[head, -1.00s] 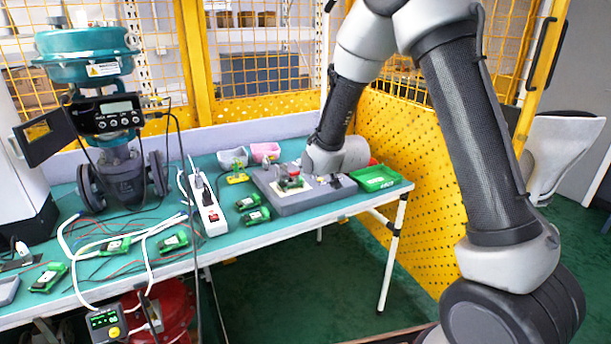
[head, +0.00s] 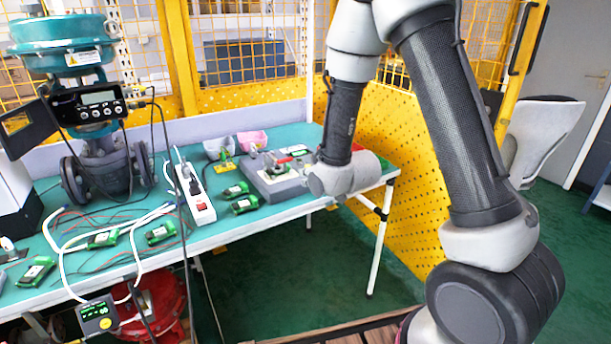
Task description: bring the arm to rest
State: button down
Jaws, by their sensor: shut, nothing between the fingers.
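My arm reaches in from the right, and its wrist (head: 345,178) hangs over the right end of the green table (head: 262,217), near the front edge. My gripper is not clearly visible; the wrist hides it. The wrist covers the right part of a grey block (head: 272,187) that carries a small green and red fixture. The valve (head: 103,175) with its teal actuator (head: 68,42) and black positioner (head: 98,104) stands at the left of the table, well apart from my arm.
A white power strip (head: 197,197), green modules (head: 245,204) and loose cables lie on the table. Grey and pink bins (head: 252,140) stand behind. A yellow mesh fence (head: 405,165) borders the right side.

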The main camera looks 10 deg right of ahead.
jog(key=s+d+f+g+h, duration=0.2)
jog(key=s+f+g, duration=0.3)
jog(key=s+f, duration=0.25)
jog(key=s+d+r+g, duration=0.2)
jog(key=s+d+g, duration=0.1)
jog(key=s, duration=0.3)
jog(key=s+d+r+m, duration=0.1)
jog(key=s+d+r, duration=0.3)
jog(key=s+r, duration=0.2)
jog(key=s+d+r+m+h, duration=0.1)
jog(key=s+d+r, duration=0.3)
jog(key=r, duration=0.6)
jog(key=s+d+r+m+t, duration=0.1)
jog(key=s+d+r, duration=0.4)
jog(key=s+r, duration=0.4)
jog(key=shift+m+h, duration=0.3)
jog(key=shift+h, duration=0.1)
